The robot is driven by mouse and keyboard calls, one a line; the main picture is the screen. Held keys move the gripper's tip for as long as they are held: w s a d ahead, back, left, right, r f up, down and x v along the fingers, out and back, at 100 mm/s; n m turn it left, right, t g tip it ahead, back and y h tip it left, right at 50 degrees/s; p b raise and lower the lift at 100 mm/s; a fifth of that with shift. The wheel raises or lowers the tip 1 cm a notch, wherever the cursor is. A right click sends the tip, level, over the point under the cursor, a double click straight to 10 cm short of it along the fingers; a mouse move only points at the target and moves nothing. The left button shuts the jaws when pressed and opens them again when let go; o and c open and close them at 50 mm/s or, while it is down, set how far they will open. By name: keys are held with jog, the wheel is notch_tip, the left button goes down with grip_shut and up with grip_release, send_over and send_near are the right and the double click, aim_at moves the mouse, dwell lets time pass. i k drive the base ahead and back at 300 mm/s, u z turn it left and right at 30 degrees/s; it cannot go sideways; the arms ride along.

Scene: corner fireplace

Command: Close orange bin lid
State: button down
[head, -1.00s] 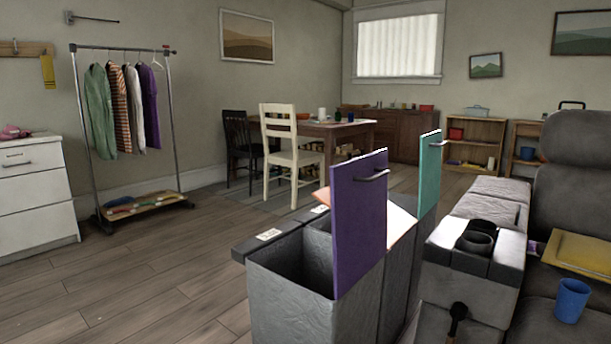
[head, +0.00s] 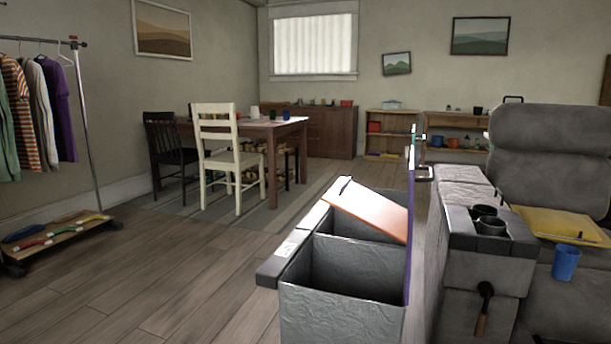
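A row of grey bins stands at the lower middle of the head view. The orange lid (head: 368,212) lies at a slant over the bin behind the nearest one, its left end raised and its right end partly hidden by the purple lid. A dark handle (head: 344,186) shows at its left end. The nearest bin (head: 340,312) is open, with its purple lid (head: 410,235) upright and seen almost edge-on. A teal lid (head: 419,145) also stands upright farther back, mostly hidden. My gripper is not in view.
A grey sofa (head: 545,150) with a cup-holder armrest (head: 465,235) stands right of the bins. A blue cup (head: 565,263) sits on it. A white chair (head: 218,150) and table (head: 275,130) are behind. The wooden floor (head: 170,290) left of the bins is clear.

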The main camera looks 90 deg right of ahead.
aim_at(386, 216)
jog(key=i, duration=2.15)
jog(key=z, duration=3.55)
jog(key=i, duration=1.75)
